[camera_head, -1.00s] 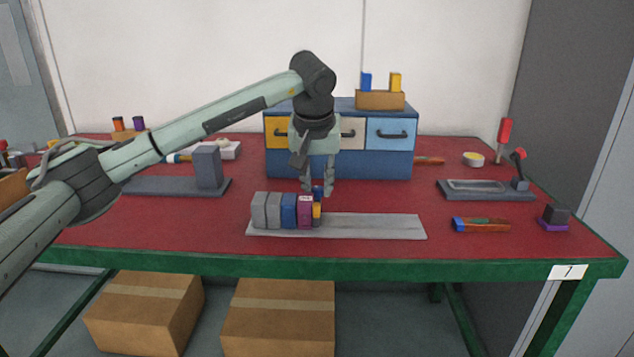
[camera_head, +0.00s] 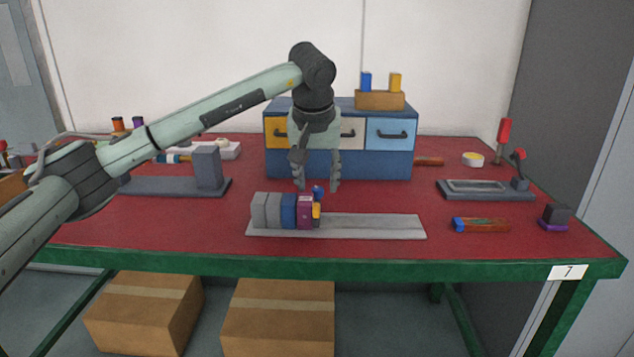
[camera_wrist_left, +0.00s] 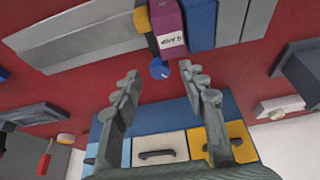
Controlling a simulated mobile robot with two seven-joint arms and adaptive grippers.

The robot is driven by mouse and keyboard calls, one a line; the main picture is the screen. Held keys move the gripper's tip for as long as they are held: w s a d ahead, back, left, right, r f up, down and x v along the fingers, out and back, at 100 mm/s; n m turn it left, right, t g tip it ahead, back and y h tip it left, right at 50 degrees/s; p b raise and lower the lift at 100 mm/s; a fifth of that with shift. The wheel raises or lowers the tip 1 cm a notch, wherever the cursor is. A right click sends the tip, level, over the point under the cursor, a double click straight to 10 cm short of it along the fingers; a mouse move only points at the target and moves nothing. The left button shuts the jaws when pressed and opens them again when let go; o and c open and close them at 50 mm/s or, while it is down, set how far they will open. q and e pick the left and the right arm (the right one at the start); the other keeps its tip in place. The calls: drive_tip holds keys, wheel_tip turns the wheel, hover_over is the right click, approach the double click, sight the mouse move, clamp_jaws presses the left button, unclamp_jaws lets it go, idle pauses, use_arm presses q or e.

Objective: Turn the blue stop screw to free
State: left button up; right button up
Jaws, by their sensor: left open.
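The blue stop screw (camera_head: 318,191) is a small round knob at the back of the block assembly, by its purple block (camera_head: 305,212) and yellow piece (camera_head: 317,211). It also shows in the left wrist view as a blue disc (camera_wrist_left: 159,69) beside the purple block with a white label (camera_wrist_left: 171,30). My left gripper (camera_head: 317,186) points down just above and behind the assembly. Its two fingers are spread apart, one on each side of the screw's line, with nothing held. The wrist view shows a gap between the screw and each finger (camera_wrist_left: 160,76). My right gripper is out of view.
The assembly sits on a grey rail (camera_head: 375,227), whose right part is bare. A blue drawer cabinet (camera_head: 340,166) stands behind my gripper. A grey fixture (camera_head: 206,168) is at left. A dark tray fixture (camera_head: 486,190) and an orange-blue tool (camera_head: 482,225) lie at right.

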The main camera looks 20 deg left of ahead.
use_arm(q)
drive_tip(key=v, duration=1)
drive_tip(key=shift+s+r, duration=0.2)
drive_tip(key=shift+r, duration=0.15)
drive_tip(key=shift+d, duration=0.1)
